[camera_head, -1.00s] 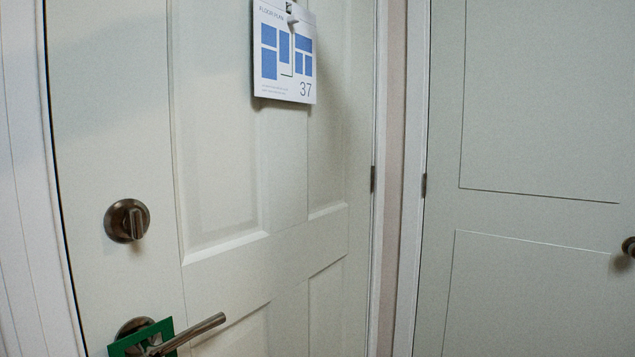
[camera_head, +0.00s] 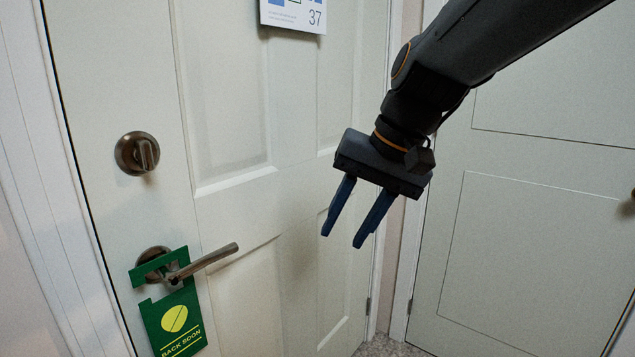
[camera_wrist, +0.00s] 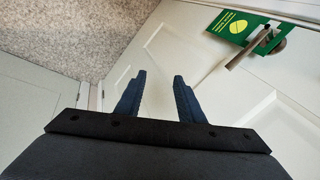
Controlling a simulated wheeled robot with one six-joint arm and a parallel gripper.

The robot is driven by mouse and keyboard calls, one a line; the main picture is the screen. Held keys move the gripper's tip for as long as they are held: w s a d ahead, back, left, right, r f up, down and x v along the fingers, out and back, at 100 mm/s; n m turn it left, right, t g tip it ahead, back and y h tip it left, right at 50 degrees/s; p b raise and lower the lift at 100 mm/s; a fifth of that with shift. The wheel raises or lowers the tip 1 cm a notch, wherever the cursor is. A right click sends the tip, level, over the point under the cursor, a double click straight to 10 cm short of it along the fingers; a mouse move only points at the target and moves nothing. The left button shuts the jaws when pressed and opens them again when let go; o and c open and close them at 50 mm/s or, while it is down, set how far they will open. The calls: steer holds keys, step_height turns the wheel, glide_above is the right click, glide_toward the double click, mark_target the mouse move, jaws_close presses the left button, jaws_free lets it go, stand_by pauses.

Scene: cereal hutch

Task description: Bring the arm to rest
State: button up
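My gripper (camera_head: 342,228) is in front of the panelled white door, to the right of its lever handle (camera_head: 205,262). Its two blue fingers are apart with nothing between them, pointing down and a little left. The fingers also show apart and empty in the wrist view (camera_wrist: 160,85). A green "Back soon" hanger (camera_head: 174,318) hangs on the lever handle, clear of my gripper. In the wrist view the hanger (camera_wrist: 238,24) shows at the upper right.
The white door (camera_head: 235,130) has a round thumb-turn lock (camera_head: 137,153) above the handle and a floor plan card (camera_head: 293,14) marked 37. A second pale door (camera_head: 540,230) stands at the right. Speckled floor (camera_wrist: 85,35) shows in the wrist view.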

steer(key=s+d+f+n+g+h, duration=0.25)
steer(key=s+d+f+n, duration=0.2)
steer(key=s+f, duration=0.85)
steer(key=d+r+m+h+p, duration=0.1)
steer(key=d+r+m+p, duration=0.2)
steer(key=d+r+p, duration=0.6)
steer(key=d+p, duration=0.1)
steer(key=p, duration=0.7)
steer(key=shift+s+h, duration=0.35)
steer(key=shift+a+m, duration=0.1)
steer(key=shift+m, duration=0.15)
steer(key=shift+c, duration=0.5)
